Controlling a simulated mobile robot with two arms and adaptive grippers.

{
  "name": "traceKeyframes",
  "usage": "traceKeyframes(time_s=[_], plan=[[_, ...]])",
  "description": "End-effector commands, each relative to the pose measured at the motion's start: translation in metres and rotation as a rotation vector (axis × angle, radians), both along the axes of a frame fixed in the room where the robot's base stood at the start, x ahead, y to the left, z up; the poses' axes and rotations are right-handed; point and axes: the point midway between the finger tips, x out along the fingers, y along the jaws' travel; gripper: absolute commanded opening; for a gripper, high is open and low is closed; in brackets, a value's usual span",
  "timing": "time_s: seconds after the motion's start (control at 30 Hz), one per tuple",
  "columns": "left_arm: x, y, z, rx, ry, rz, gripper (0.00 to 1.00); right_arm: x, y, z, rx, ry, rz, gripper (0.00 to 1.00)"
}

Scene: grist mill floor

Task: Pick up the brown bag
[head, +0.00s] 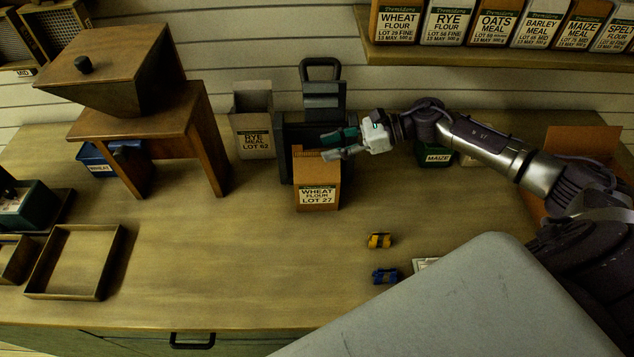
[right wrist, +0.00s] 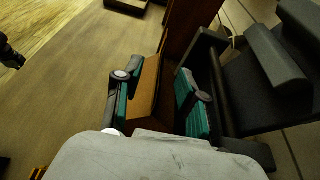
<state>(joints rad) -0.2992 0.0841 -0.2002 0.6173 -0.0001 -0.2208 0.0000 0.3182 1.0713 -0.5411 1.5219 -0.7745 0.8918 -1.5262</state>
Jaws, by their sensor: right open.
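The brown bag (head: 317,185), labelled wheat flour lot 27, stands upright on the bench in front of a dark machine. My right gripper (head: 329,146) reaches in from the right at the bag's top. Its jaws are open. In the right wrist view, the brown top of the bag (right wrist: 147,92) lies between the two green-padded fingers (right wrist: 158,98), closer to the left one. I cannot tell whether that finger touches it. The bag's lower part is hidden in that view. My left gripper is not seen.
The dark machine (head: 323,101) stands close behind the bag. A grey rye meal bag (head: 252,122) is left of it, and a wooden hopper stand (head: 150,125) farther left.

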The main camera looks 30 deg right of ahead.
Motion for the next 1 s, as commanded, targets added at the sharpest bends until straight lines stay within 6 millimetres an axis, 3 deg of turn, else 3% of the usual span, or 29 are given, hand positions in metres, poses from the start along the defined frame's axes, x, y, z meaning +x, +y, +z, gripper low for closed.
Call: traceKeyframes(time_s=[0.03, 0.2, 0.53, 0.8, 1.0], plan=[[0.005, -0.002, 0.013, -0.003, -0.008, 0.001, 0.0, 0.004, 0.007, 0.001, 0.005, 0.001, 0.0, 0.4], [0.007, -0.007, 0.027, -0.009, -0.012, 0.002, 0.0, 0.015, 0.025, -0.013, 0.003, -0.001, 0.0, 0.4], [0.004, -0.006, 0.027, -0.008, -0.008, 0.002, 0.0, 0.018, 0.031, -0.02, 0.0, -0.001, 0.0, 0.4], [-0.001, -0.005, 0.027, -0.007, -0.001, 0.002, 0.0, 0.018, 0.031, -0.02, 0.0, -0.001, 0.0, 0.0], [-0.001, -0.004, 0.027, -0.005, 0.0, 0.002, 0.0, 0.018, 0.031, -0.021, -0.001, 0.0, 0.0, 0.0]])
